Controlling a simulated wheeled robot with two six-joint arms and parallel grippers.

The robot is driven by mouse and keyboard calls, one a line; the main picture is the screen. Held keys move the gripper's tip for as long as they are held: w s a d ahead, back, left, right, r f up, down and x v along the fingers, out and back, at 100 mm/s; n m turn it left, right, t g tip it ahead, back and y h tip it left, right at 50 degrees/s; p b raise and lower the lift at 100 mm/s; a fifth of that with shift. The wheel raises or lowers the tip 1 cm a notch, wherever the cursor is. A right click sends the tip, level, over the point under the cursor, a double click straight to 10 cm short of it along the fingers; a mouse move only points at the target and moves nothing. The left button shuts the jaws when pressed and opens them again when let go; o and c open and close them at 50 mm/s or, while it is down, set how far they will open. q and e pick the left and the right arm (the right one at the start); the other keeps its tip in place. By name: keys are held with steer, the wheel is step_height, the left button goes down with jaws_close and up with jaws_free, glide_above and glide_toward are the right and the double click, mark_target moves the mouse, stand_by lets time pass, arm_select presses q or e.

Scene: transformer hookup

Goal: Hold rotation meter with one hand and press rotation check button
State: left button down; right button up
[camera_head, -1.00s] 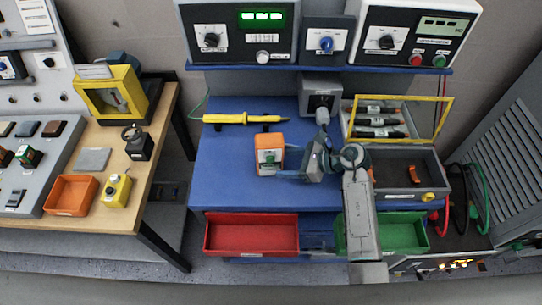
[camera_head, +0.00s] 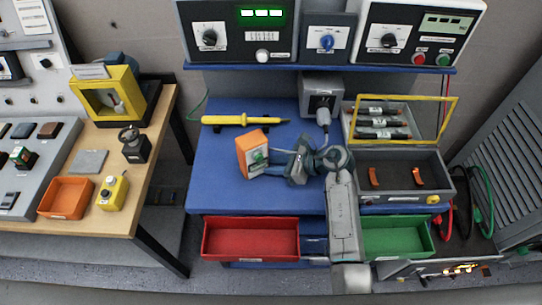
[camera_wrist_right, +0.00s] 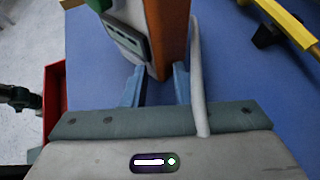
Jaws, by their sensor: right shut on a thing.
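The orange rotation meter (camera_head: 249,152) is over the middle of the blue bench and looks tilted in the head view. It has a grey front face with a green part on it. My right gripper (camera_head: 270,163) is shut on it from the right. In the right wrist view the orange meter (camera_wrist_right: 167,35) stands between the two fingers of the gripper (camera_wrist_right: 155,85). Its face with a green part is at the upper left there, cut off by the frame. Which part is the rotation check button I cannot tell. My left gripper is not in view.
A yellow probe (camera_head: 245,120) lies behind the meter on the blue bench (camera_head: 215,185). A grey case (camera_head: 400,197) with a yellow-framed lid stands at the right. Red (camera_head: 250,254) and green (camera_head: 395,250) bins are at the front edge. A wooden table (camera_head: 150,150) is at the left.

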jaws_close()
steer(key=shift+c, duration=1.5)
jaws_free()
steer(key=o, duration=1.5)
